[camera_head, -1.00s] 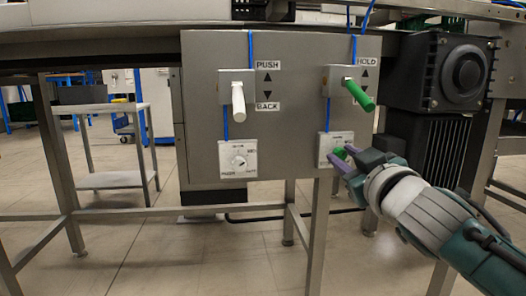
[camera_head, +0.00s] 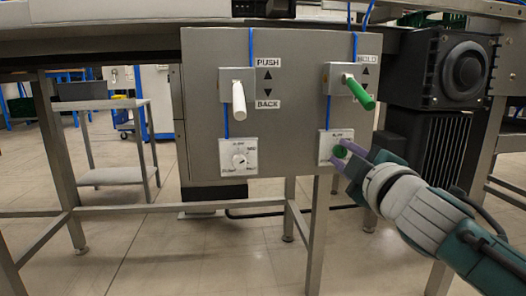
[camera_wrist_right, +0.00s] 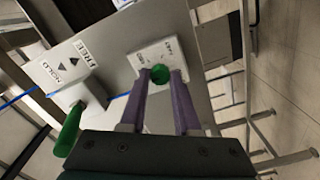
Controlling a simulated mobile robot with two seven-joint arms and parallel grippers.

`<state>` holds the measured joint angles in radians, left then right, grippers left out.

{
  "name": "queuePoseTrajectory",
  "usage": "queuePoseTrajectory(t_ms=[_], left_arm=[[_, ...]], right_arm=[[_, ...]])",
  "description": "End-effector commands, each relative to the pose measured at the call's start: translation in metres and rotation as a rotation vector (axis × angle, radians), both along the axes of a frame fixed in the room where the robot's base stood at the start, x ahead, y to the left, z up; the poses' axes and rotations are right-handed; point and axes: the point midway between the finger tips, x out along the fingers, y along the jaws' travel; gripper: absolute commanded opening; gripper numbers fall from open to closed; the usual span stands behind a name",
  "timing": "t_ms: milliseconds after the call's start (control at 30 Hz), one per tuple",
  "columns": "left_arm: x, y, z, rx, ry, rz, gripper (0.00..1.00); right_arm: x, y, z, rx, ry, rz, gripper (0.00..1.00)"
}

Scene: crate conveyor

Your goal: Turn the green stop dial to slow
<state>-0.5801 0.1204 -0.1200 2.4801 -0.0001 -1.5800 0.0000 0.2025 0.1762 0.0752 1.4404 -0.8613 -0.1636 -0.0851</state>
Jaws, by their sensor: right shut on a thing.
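The green dial (camera_head: 340,152) sits on a white plate (camera_head: 328,140) at the lower right of the grey panel. In the right wrist view the dial (camera_wrist_right: 160,73) shows between the fingertips, in front of its white plate (camera_wrist_right: 150,52). My right gripper (camera_head: 342,160) is shut on the dial, one purple finger on each side. The small marks on the plate are too blurred to read, so I cannot tell the dial's exact setting. My left gripper is not in view.
A green lever (camera_head: 358,92) sticks out above the dial, beside the HOLD label. A white lever (camera_head: 239,100) and a white dial (camera_head: 239,160) are on the panel's left half. A black motor (camera_head: 440,72) stands at the right.

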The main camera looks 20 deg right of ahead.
Motion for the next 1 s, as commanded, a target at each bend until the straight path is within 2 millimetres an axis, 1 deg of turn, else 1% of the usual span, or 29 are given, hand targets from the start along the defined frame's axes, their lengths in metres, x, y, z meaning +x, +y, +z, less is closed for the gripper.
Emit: queuePoseTrajectory(t_ms=[467, 500, 767, 1000], left_arm=[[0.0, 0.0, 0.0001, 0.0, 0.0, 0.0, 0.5], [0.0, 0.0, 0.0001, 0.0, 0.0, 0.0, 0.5], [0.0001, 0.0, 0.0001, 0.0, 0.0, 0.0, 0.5], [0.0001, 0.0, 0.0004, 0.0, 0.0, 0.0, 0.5]], right_arm=[[-0.0001, -0.0003, -0.0001, -0.018, 0.004, 0.0, 0.0], [-0.0001, -0.0003, -0.0001, -0.018, 0.004, 0.0, 0.32], [0.0, -0.0002, -0.0001, -0.018, 0.004, 0.0, 0.61], [-0.0005, 0.0001, 0.0, -0.017, 0.004, 0.0, 0.61]])
